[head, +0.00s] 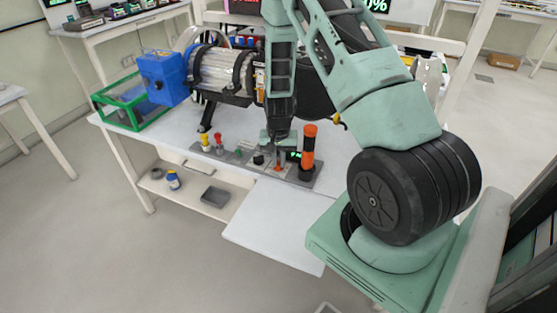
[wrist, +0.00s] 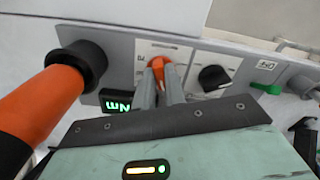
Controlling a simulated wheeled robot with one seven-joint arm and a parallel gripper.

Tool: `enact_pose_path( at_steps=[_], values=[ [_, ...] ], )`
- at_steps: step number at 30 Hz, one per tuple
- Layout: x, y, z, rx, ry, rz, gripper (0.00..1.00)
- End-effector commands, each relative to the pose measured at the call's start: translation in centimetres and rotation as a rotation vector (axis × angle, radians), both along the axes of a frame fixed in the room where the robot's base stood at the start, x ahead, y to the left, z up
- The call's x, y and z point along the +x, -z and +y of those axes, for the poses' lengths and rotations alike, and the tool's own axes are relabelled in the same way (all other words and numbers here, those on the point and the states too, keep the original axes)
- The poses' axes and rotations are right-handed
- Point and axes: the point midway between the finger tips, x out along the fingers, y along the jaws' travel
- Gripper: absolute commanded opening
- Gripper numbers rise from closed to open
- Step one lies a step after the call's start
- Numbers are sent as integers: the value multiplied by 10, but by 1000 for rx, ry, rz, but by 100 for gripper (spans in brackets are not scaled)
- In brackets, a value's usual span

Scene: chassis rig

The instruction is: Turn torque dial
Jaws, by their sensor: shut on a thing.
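The orange dial (wrist: 157,63), which I take to be the torque dial, sits on a pale plate of the grey control panel (wrist: 118,48), beside a small black display (wrist: 117,101) with green characters. In the wrist view my gripper (wrist: 160,78) has its two grey fingers close together, shut on the orange dial, which shows between and beyond the tips. In the head view my gripper (head: 279,146) is low over the panel, and the dial (head: 278,169) shows as a small orange spot below it. The dial's marks are mostly hidden or too small to read.
A thick orange handle with a black collar (head: 309,146) stands close on one side of the dial. A black knob (wrist: 213,78) and a green switch (wrist: 265,89) are on the other side. A blue-ended machine (head: 164,77) stands behind the panel on the white table (head: 335,150).

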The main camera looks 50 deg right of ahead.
Motion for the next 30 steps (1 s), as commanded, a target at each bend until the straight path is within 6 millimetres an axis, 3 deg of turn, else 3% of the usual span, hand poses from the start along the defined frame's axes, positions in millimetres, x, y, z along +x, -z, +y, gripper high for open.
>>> enact_pose_path(
  at_steps=[5, 6, 8, 9, 20, 25, 30],
  values=[
    [1, -1, -1, -2, -1, -3, 0],
    [1, -1, -1, -2, -1, -3, 14],
    [1, -1, -1, -2, -1, -3, 31],
    [1, -1, -1, -2, -1, -3, 34],
    [1, -6, 0, -1, -2, -2, 34],
    [1, -31, 0, -2, -2, -5, 34],
    [2, -71, 0, -3, -4, -7, 34]
  ],
)
